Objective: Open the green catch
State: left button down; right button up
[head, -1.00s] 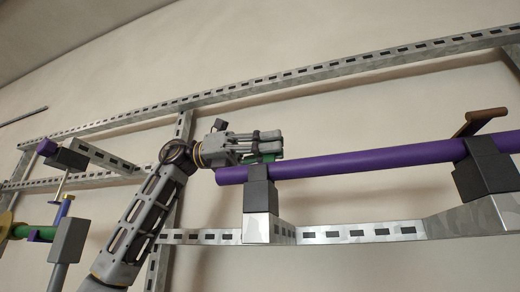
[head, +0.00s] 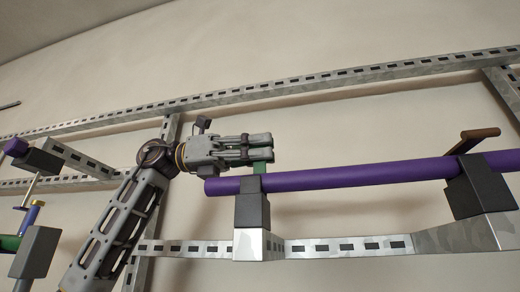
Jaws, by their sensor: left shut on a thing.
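The green catch (head: 259,168) sits at the left clamp, just above the purple pipe (head: 340,175). Only small green parts of it show, around and below my fingers. My left gripper (head: 262,151) is shut on the catch, above the pipe near its left end. The dark left clamp block (head: 252,209) holds the pipe from below, and a greenish piece shows at its top beside the pipe. My right gripper is out of view.
A second dark clamp (head: 478,190) with a brown handle (head: 480,134) stands at the right. Slotted metal rails (head: 350,246) run below and above the pipe. Other fittings with a dark block (head: 36,251) are at the left edge. The wall behind is bare.

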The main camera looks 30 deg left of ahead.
pick_arm(q)
jog(key=shift+s+m, duration=0.2)
jog(key=shift+m, duration=0.1)
jog(key=c, duration=1.6)
grip_release()
jog(key=shift+c, duration=0.2)
jog(key=v, duration=1.2)
jog(key=shift+d, duration=0.1)
